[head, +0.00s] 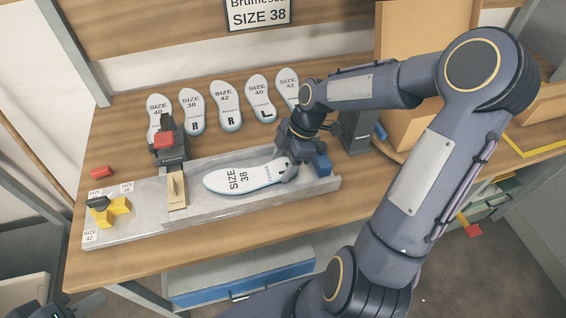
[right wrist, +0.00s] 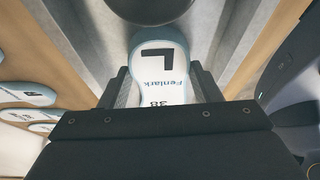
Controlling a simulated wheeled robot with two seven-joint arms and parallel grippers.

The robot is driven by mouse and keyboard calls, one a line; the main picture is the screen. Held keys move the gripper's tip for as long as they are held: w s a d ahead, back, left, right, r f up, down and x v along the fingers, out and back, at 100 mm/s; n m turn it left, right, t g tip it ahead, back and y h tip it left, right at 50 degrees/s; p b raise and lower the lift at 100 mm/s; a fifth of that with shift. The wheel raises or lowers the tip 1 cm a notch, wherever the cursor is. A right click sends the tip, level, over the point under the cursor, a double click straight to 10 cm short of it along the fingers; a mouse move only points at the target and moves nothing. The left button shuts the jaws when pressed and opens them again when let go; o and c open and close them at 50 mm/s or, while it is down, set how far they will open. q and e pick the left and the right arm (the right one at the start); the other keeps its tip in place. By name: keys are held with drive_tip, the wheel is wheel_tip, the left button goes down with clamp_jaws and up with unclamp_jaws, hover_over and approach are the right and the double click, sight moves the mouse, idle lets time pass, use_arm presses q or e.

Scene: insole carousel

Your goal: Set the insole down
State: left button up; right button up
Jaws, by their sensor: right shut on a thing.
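A white insole (head: 238,179) with a pale blue edge, marked SIZE 38, is at the grey metal channel (head: 240,205) on the bench. My right gripper (head: 288,170) is shut on its right end. The right wrist view shows the insole (right wrist: 160,65) between the two jaws (right wrist: 165,92), with a large L, "Fenlark" and 38 on it. I cannot tell whether its underside touches the channel floor. My left gripper (head: 78,305) is partly in view at the bottom left corner, away from the bench; its fingers are not clear.
A yellow knob (head: 108,210) sits among size labels. A cardboard box (head: 400,115) is at the right, behind my arm.

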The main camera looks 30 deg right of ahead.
drive_tip(key=shift+f, duration=0.35)
drive_tip(key=shift+f, duration=0.15)
drive_tip(key=o, duration=1)
